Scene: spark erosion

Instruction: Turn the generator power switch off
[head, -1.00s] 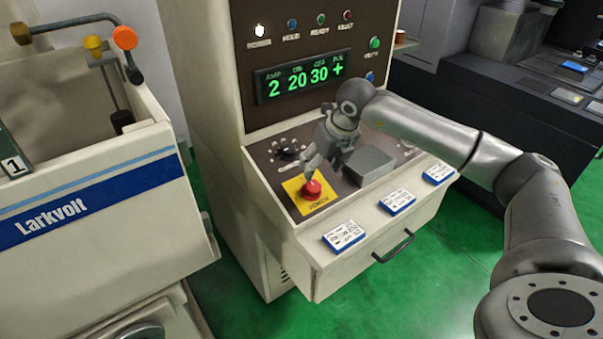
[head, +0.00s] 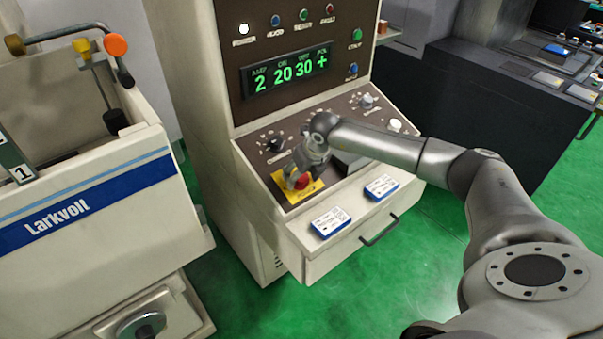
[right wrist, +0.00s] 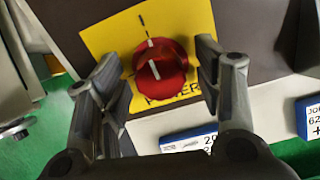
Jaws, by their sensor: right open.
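The generator power switch (head: 303,181) is a red rotary knob on a yellow plate at the lower left of the generator's sloping panel. In the right wrist view the red knob (right wrist: 160,68) shows a white line on its grip, close to in line with a black mark on the yellow plate (right wrist: 105,42). My right gripper (head: 291,180) is over the knob, open, its fingers (right wrist: 160,75) on either side of it with gaps visible. In the head view the gripper partly hides the knob. My left gripper is not in view.
The generator display (head: 287,73) is lit green, and a white lamp (head: 243,29) glows above it. Blue-edged cards (head: 330,222) lie on the ledge in front of the panel. The Larkvolt machine (head: 85,205) stands at the left, with green floor between.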

